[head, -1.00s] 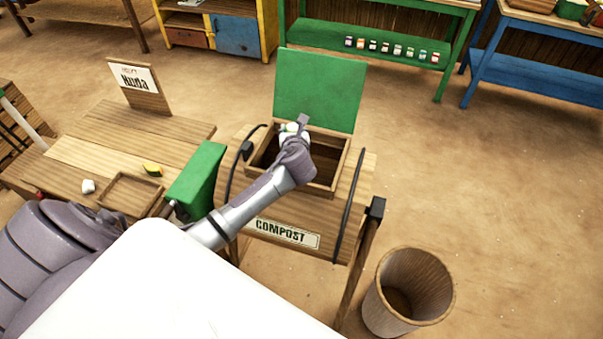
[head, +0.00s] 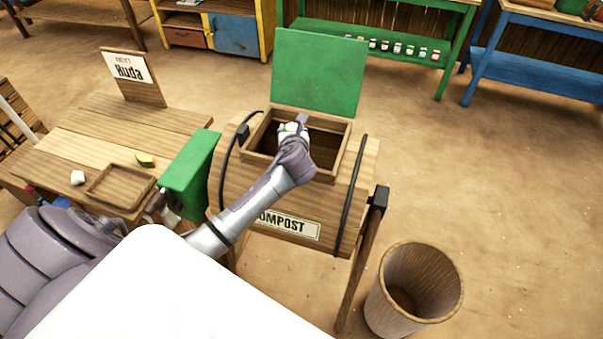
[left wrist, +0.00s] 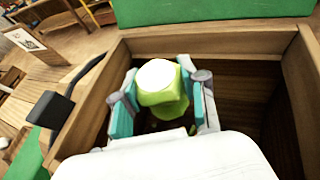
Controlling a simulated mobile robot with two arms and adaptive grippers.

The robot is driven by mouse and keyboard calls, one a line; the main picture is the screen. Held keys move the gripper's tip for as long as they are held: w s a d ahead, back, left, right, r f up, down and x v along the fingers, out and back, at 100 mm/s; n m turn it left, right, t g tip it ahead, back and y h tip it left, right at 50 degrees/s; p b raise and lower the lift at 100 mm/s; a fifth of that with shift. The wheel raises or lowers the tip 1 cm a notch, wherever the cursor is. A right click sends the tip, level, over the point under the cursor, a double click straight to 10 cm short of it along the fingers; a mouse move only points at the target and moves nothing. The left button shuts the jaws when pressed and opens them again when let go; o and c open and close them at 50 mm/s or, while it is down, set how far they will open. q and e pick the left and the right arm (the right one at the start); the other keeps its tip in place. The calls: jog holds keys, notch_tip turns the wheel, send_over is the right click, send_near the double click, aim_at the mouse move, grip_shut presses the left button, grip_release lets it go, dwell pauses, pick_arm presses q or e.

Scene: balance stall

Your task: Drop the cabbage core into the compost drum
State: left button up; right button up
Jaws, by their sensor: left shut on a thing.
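The cabbage core (left wrist: 163,86), pale green with a white top, is held between the fingers of my left gripper (left wrist: 163,100). In the head view my left gripper (head: 293,130) is over the open hatch of the wooden compost drum (head: 335,205), with a bit of the core showing beside it. The hatch's wooden frame (left wrist: 210,42) surrounds the gripper in the left wrist view, and the dark inside shows to the right. The green lid (head: 318,72) stands open behind the hatch. My right gripper is not in view.
A wooden table with a shallow tray (head: 120,187), a white lump (head: 77,178) and a green-yellow piece (head: 146,160) is at left. A green box-like thing (head: 188,175) stands beside the drum. A wooden bin (head: 413,290) stands at lower right. Floor on the right is clear.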

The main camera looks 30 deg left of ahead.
pick_arm(q)
jog(key=o, duration=1.1)
jog(key=shift+o, duration=0.6)
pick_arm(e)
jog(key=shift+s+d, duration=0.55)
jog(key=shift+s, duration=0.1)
pick_arm(q)
jog(key=shift+s+d+r, duration=0.1)
jog(key=shift+s+d, duration=0.1)
jog(key=v, duration=1.1)
jog(key=shift+s+d+r, duration=0.1)
jog(key=shift+s+d, duration=0.1)
jog(key=shift+d, duration=0.05)
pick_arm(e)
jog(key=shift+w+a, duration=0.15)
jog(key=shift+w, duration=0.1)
